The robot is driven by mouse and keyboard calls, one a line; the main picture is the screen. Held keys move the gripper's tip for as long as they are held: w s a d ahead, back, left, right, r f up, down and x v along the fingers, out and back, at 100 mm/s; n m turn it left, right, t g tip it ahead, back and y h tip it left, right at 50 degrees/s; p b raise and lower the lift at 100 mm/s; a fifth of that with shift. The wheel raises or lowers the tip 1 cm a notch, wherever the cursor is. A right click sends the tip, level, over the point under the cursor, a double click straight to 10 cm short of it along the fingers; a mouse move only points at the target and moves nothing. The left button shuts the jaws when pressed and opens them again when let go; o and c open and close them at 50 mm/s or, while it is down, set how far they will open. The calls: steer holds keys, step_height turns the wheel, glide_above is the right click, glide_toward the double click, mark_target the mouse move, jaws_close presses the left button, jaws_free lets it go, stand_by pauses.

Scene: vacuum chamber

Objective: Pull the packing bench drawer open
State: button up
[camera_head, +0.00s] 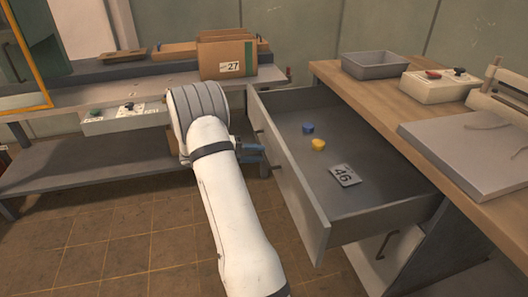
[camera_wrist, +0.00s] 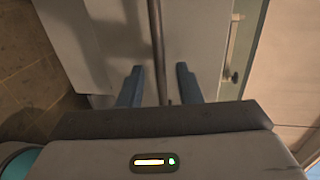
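The packing bench drawer (camera_head: 292,186) stands pulled out from under the wooden bench top (camera_head: 372,100) in the head view. Inside lie a blue disc (camera_head: 308,128), a yellow disc (camera_head: 318,144) and a tag marked 46 (camera_head: 344,175). My gripper (camera_head: 258,158) is at the outer side of the drawer front, partly hidden by my arm. In the wrist view, the two blue fingers of my gripper (camera_wrist: 160,86) are apart, one on each side of a dark handle bar (camera_wrist: 157,50). Gaps show between the bar and both fingers.
A grey bin (camera_head: 375,65), a button box (camera_head: 437,87) and a grey slab (camera_head: 470,150) are on the bench. A second handle (camera_head: 387,244) is on the cabinet below. A grey table (camera_head: 160,92) with a cardboard box (camera_head: 227,58) stands behind left. Tiled floor is clear at lower left.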

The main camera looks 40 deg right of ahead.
steer(key=v, duration=0.6)
steer(key=shift+a+p, duration=0.2)
steer(key=shift+p, duration=0.15)
steer(key=shift+r, duration=0.1)
